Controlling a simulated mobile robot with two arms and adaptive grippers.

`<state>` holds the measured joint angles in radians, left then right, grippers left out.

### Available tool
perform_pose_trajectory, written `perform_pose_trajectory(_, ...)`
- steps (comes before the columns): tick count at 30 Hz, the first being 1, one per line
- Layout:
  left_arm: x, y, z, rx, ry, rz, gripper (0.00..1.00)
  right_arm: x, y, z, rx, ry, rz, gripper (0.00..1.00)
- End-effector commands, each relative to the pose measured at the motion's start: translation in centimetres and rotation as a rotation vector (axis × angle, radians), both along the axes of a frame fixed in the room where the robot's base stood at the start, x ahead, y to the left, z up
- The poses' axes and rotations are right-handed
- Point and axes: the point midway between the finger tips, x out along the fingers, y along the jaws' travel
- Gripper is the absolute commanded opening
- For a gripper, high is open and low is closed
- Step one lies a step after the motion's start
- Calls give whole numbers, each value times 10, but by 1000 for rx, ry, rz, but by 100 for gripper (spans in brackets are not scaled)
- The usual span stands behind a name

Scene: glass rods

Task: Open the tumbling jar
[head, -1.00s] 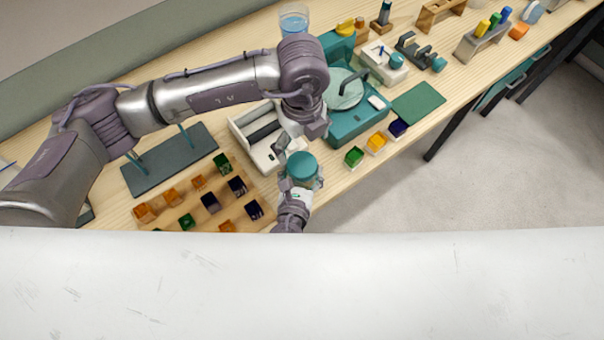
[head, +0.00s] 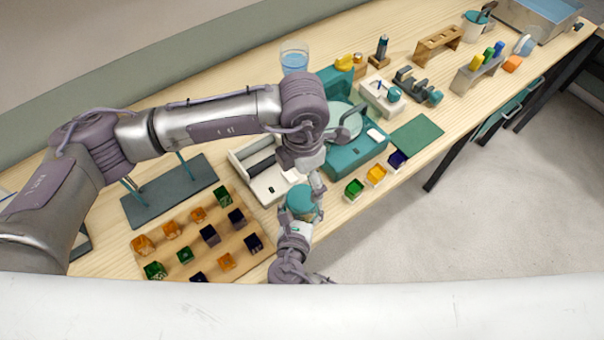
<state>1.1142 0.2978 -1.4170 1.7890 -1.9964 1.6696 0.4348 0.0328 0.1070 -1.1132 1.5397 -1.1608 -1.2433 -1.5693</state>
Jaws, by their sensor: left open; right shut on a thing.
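The tumbling jar, with a round teal lid (head: 301,199), is near the front edge of the bench. My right gripper (head: 302,222) is shut on the jar from the near side and holds it with the lid facing up. The jar's body is mostly hidden by the lid and the gripper. My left gripper (head: 303,180) is open and points down just above and behind the lid. One finger shows at the lid's right rear edge. I cannot tell whether it touches the lid.
A white tray machine (head: 250,180) and a teal machine with a round disc (head: 355,153) stand behind the jar. A wooden board (head: 222,237) with several coloured cubes lies to the left. Small green, yellow and purple bins line the bench edge on the right.

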Motion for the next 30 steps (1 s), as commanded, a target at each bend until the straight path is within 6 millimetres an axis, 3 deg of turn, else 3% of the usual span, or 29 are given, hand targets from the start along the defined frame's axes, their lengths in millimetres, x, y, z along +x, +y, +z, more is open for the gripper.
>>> perform_pose_trajectory(21, 1, 1, 0, 4, -2, -1679, 93, 0, 0, -1, -1, 1, 0, 0)
perform_pose_trajectory(30, 0, 1, 0, 2, -1, -2186, 93, 0, 0, -1, -1, 2, 0, 0)
